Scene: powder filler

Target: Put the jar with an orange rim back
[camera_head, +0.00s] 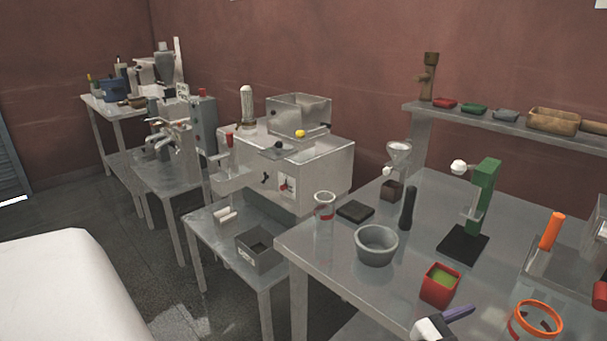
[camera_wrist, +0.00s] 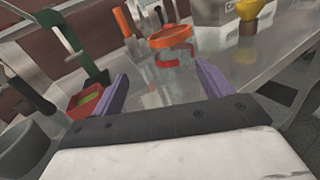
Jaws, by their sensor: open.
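The jar with an orange rim (camera_head: 535,322) stands upright on the near right part of the metal table, partly cut off by the picture's lower edge. It is clear, with a red mark on its side. In the wrist view the jar (camera_wrist: 170,42) is ahead, beyond my fingertips and roughly between their lines. My gripper (camera_wrist: 163,78) is open and empty, with its two purple fingers spread. In the head view only part of my gripper (camera_head: 458,314) shows at the bottom edge, left of the jar.
A red box with green contents (camera_head: 440,284) is close to my gripper. A green press (camera_head: 483,205), an orange-handled tool (camera_head: 551,232) and a grey bowl (camera_head: 376,246) stand on the table. Another clear jar (camera_head: 324,213) is at its left edge. A wall shelf (camera_head: 480,115) runs behind.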

